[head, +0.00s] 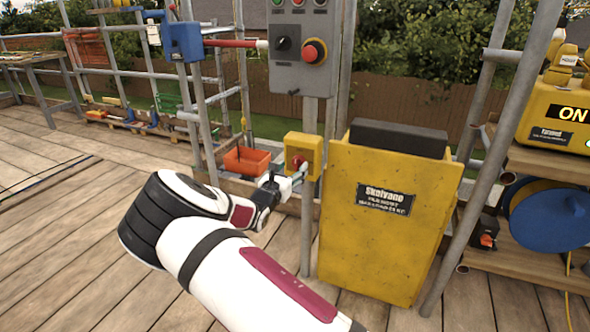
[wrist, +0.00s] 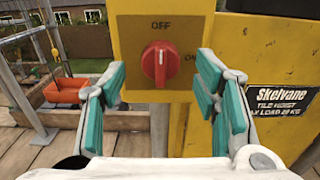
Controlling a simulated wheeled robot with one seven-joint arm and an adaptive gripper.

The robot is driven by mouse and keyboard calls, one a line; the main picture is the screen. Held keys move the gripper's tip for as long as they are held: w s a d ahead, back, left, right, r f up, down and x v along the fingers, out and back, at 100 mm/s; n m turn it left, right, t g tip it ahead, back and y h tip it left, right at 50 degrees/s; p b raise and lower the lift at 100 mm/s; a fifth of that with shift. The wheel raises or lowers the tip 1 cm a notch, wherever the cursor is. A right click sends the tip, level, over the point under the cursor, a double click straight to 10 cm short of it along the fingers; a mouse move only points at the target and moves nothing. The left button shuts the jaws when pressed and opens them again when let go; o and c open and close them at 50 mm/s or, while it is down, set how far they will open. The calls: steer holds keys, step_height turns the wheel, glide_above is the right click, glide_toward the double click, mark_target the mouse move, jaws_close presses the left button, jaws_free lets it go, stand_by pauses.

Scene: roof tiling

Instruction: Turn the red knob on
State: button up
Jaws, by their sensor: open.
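The red knob (wrist: 160,64) sits on a brown plate on a yellow switch box (wrist: 122,20). Its white mark points up toward the word OFF, and ON is printed at the right. In the head view the knob (head: 298,162) shows small on the yellow box (head: 318,150), which is fixed to a grey post. My gripper (wrist: 160,82) is open, with teal finger pads to the left and right of the knob. The fingers look apart from the knob. In the head view my gripper (head: 290,186) is in front of the box, partly hidden by my arm.
A yellow Skelvane hoist housing (head: 385,240) stands close to the right of the switch box. A grey control panel (head: 300,50) with a red button is above. An orange bin (head: 246,160) lies behind at the left. Scaffold poles stand on both sides. Open decking lies at the left.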

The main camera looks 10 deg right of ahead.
mark_target(295, 164)
steer(key=shift+b+x, duration=0.3)
steer(key=shift+x, duration=1.25)
steer(key=c, duration=1.1)
